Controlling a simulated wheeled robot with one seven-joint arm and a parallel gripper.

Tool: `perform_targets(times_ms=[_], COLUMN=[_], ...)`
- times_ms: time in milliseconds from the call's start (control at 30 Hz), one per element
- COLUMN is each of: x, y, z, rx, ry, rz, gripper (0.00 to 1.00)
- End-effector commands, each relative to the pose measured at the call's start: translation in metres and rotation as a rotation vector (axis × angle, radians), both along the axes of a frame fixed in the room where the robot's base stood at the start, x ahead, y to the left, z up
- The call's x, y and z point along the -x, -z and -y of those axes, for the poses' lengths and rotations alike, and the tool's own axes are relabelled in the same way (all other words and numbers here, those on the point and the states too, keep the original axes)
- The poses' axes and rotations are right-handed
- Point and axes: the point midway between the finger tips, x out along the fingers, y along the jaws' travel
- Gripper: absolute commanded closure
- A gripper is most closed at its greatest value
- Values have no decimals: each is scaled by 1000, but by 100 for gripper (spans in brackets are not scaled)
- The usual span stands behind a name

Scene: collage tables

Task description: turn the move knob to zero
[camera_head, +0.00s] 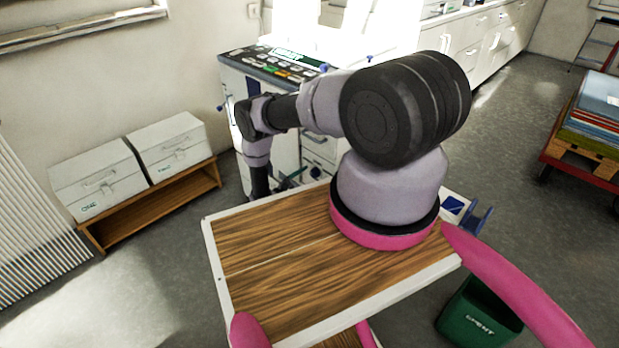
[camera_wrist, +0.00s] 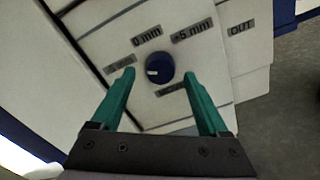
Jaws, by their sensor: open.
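The dark blue round knob (camera_wrist: 160,66) sits on the pale cabinet front in the wrist view. A short white mark shows on its left part, towards a blurred label (camera_wrist: 120,65). The "0 mm" label (camera_wrist: 146,35) is above the knob and the "+5 mm" label (camera_wrist: 192,31) is above right. Another label (camera_wrist: 172,89), partly hidden, is just below it. My gripper (camera_wrist: 159,76) is open, its green fingers apart on either side of the knob, with visible gaps.
An "OUT" label (camera_wrist: 240,28) is on the panel at right. The cabinet (camera_head: 232,85) has a control panel on top. Grey boxes (camera_head: 95,180) stand on a wooden bench at left. A red cart (camera_head: 590,170) and a green bin (camera_head: 480,315) are at right.

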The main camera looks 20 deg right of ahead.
Motion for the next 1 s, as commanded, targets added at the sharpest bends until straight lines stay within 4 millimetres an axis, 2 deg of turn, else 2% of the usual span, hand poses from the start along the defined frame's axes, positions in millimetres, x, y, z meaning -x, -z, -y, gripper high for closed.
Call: perform_targets(times_ms=[100,400,433,567,600,633,1000], x=[-2,-4,-4,-4,-4,-4,-4], y=[0,0,0,0,0,0,0], z=[8,11,11,11,11,11,10], rx=[-1,0,0,0,0,0,-19], ry=[2,-1,-1,0,0,0,-1], rz=[0,-1,-1,-1,-1,-1,54], gripper=[22,22,26,76,91,100,100])
